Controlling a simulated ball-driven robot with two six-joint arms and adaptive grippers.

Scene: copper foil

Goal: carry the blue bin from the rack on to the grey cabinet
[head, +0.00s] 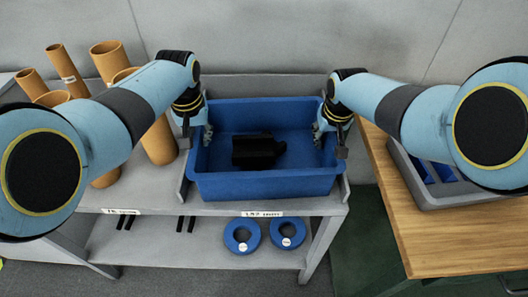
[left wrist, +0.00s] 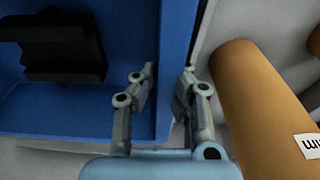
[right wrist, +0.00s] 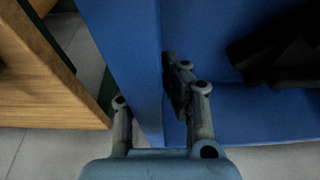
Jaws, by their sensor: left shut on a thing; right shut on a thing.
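The blue bin (head: 265,184) sits on the upper shelf of the grey rack (head: 240,208), with a black object (head: 258,151) inside it. My left gripper (head: 200,135) is shut on the bin's left wall; in the left wrist view its fingers (left wrist: 165,95) straddle that wall. My right gripper (head: 330,138) is shut on the bin's right wall; in the right wrist view one finger (right wrist: 178,85) is inside the bin and the other outside. I cannot tell whether the bin touches the shelf. No grey cabinet can be told for sure in view.
Several orange-brown tubes (head: 158,140) stand left of the bin. Two blue rings (head: 243,236) lie on the lower shelf. Right of the rack stands a wooden-topped bench (head: 425,240) with a grey tray (head: 440,200) holding blue pieces. A wall is behind.

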